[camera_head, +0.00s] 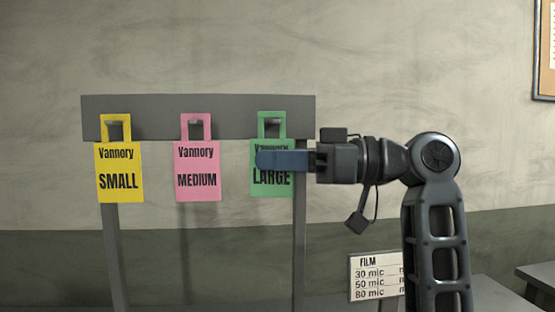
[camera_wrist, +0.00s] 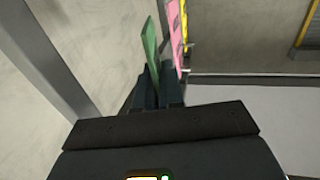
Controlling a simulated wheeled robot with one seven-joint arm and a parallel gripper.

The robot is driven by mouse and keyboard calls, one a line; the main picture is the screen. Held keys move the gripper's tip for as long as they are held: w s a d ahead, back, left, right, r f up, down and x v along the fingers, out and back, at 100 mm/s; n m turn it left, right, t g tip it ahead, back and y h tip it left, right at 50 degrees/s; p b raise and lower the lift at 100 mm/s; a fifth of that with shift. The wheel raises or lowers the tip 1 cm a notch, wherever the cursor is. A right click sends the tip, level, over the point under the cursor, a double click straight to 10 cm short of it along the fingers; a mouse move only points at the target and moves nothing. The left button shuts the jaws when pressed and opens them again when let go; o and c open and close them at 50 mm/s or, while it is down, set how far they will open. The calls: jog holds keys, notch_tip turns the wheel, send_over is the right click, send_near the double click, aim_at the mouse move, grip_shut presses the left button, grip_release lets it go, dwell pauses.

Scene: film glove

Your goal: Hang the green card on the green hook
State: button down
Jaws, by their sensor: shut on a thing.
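The green card (camera_head: 272,188), marked LARGE, is upright at the right end of the grey rail (camera_head: 240,103). Its square handle loop overlaps the rail front. My gripper (camera_head: 268,160) comes from the right and is shut on the card's body, its blue fingers covering part of the text. In the wrist view the green card (camera_wrist: 150,38) stands edge-on between the fingers (camera_wrist: 157,86). The green hook cannot be made out clearly behind the loop, so I cannot tell whether the loop is around it.
A yellow SMALL card (camera_head: 119,170) and a pink MEDIUM card (camera_head: 197,170) hang at the rail, left of the green one. A rail post (camera_head: 300,225) stands just below my gripper. A film sign (camera_head: 376,276) is low, near my arm.

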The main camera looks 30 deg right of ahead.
jog(key=c, duration=1.2)
grip_release()
jog(key=b+v, duration=0.2)
jog(key=v, duration=0.5)
jog(key=shift+s+d, duration=0.25)
jog(key=shift+d, duration=0.05)
